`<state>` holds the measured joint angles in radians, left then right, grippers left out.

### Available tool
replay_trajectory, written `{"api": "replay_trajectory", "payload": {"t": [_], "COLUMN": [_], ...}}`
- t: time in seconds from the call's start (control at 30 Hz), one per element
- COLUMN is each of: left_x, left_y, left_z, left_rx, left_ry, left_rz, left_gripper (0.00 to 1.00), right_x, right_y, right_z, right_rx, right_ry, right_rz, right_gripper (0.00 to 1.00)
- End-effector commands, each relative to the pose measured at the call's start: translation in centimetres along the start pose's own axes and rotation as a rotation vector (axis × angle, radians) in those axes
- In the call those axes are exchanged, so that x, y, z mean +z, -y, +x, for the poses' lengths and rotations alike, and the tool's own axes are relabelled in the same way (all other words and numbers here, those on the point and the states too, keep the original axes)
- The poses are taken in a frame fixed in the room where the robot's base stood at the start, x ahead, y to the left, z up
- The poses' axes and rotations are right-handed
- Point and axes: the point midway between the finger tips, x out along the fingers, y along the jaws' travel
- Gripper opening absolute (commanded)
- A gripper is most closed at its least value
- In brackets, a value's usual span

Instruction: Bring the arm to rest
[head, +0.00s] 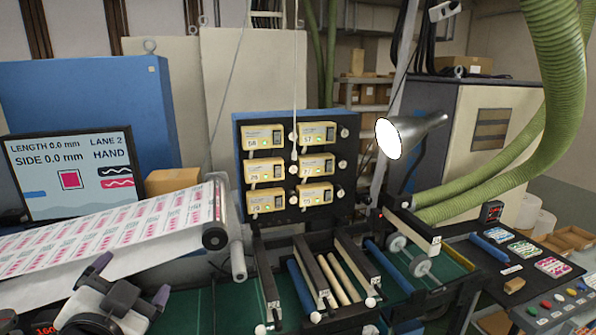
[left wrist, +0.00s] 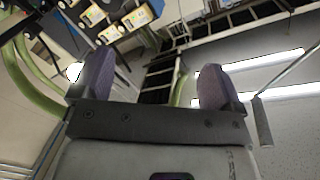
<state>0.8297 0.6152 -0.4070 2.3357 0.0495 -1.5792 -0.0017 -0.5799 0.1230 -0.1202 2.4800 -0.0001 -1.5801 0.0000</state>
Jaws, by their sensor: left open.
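My left gripper (head: 128,282) is at the lower left of the head view, in front of the printed label web (head: 110,232). Its two dark purple-grey fingers stand apart with nothing between them. In the left wrist view the gripper (left wrist: 153,82) is also open and empty. That view is tilted and looks past the fingers to far shelving and bright ceiling lights. The gripper seems apart from the web, though its exact height over it cannot be told. My right gripper is in neither view.
A screen (head: 70,172) stands at the left behind the web. Yellow counter units (head: 264,138) fill a dark panel in the middle. Rollers (head: 330,275) and frames lie below it. A lamp (head: 412,132), green hoses (head: 556,70) and a control desk (head: 540,275) are at the right.

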Motion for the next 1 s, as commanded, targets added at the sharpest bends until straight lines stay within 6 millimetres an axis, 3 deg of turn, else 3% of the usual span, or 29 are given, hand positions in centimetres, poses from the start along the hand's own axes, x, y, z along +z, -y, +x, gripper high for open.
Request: {"api": "replay_trajectory", "payload": {"t": [0.03,0.1,0.27,0.47,0.7,0.83,1.0], "left_x": [1.8,4.0,9.8,17.8,27.4,31.0,34.1], "left_y": [-2.3,-4.7,-10.1,-16.8,-24.4,-27.7,-30.0], "left_z": [-0.4,-1.1,-3.0,-6.8,-14.1,-18.9,-23.9], "left_rx": [0.042,0.087,0.194,0.329,0.475,0.547,0.608], "left_ry": [0.021,0.055,0.165,0.363,0.662,0.801,0.931], "left_rz": [-0.035,-0.081,-0.181,-0.292,-0.38,-0.399,-0.397], "left_gripper": [0.92,0.92,0.92,0.92,0.92,0.92,0.92], "right_x": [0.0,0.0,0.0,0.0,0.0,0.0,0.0], "right_y": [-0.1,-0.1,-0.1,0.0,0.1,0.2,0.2], "right_z": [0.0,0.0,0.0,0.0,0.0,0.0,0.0], "right_rx": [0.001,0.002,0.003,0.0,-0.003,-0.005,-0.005], "right_ry": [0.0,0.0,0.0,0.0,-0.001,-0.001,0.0], "right_rz": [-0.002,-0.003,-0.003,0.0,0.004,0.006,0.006], "right_gripper": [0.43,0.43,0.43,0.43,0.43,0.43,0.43]}}
